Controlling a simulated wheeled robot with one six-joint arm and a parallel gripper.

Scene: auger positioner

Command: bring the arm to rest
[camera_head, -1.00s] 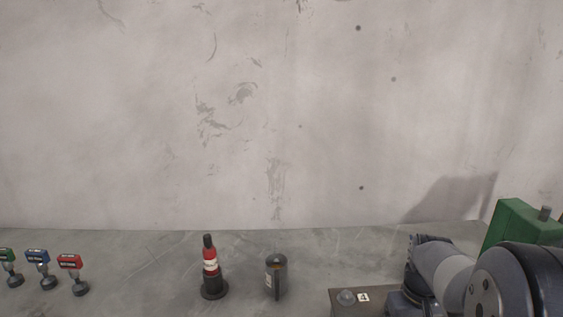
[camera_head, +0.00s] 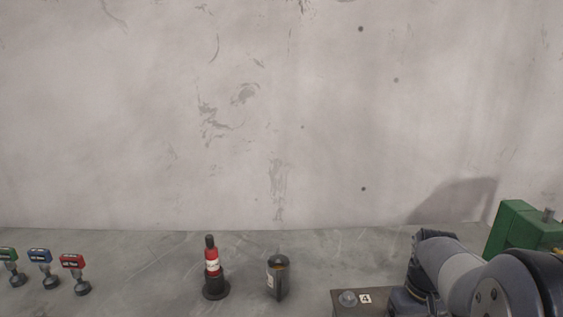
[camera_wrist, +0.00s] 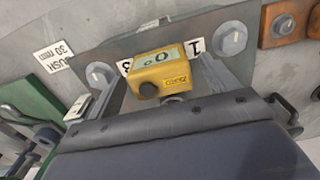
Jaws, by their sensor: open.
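My arm (camera_head: 462,276) is folded at the lower right in the head view; its gripper end does not show there. In the wrist view my gripper (camera_wrist: 163,82) is open, its two grey fingers spread apart with nothing gripped. A yellow box with a small display and a dark round knob (camera_wrist: 160,72) shows beyond and between the fingers. I cannot tell how far it is from them.
In the head view, a green block (camera_head: 515,228) stands behind my arm and a brown block marked 4 (camera_head: 345,300) beside it. A red-and-black bottle-shaped thing (camera_head: 213,266), a dark canister (camera_head: 279,277) and handled tools (camera_head: 75,272) stand on the grey surface.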

